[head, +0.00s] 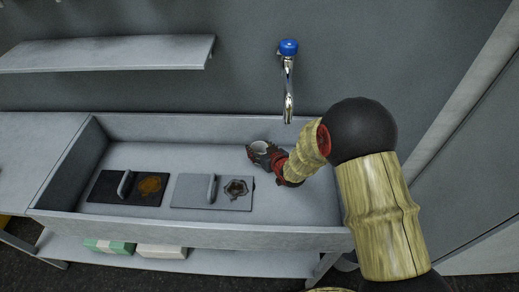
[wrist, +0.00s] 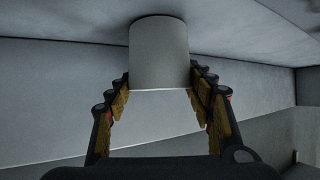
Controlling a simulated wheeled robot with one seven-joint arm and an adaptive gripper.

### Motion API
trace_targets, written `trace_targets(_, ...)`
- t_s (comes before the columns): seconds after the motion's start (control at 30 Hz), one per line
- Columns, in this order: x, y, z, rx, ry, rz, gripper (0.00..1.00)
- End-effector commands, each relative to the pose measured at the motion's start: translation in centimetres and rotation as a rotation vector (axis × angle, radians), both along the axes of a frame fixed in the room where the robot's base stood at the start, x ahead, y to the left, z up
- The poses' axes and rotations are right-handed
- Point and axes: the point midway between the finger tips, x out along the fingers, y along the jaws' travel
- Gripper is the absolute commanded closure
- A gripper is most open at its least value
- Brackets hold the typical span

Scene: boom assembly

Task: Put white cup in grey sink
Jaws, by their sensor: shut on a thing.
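The white cup (head: 261,146) is held in my gripper (head: 259,153) inside the grey sink (head: 190,233), towards its right half and back wall in the head view. My gripper's dark fingers partly hide the cup there. In the wrist view the cup (wrist: 159,52) is a plain pale cylinder at top centre. The fingertips of my gripper (wrist: 160,82) are on either side of it, shut on it. One end of the cup is close to a grey surface; I cannot tell whether they touch.
In the sink lie a black board (head: 105,189) with a brown patch and a grey board (head: 187,193) with a dark ring-shaped mark. A faucet (head: 288,90) with a blue top hangs above the back wall. A shelf (head: 120,54) is upper left. The sink's right floor is partly clear.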

Motion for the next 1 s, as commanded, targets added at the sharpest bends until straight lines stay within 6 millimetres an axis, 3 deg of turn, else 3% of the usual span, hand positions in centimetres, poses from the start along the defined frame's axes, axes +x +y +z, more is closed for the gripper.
trace_targets(0.07,0.0,0.0,-0.4,0.000,0.000,0.000,0.72)
trace_targets(0.1,0.0,0.0,-0.4,0.000,0.000,0.000,0.47)
trace_targets(0.4,0.0,0.0,-0.3,0.000,0.001,0.000,0.30)
trace_targets(0.8,0.0,0.0,0.1,0.000,0.001,0.000,0.29)
trace_targets(1.0,-2.4,-1.3,1.8,0.000,0.001,-0.001,0.29)
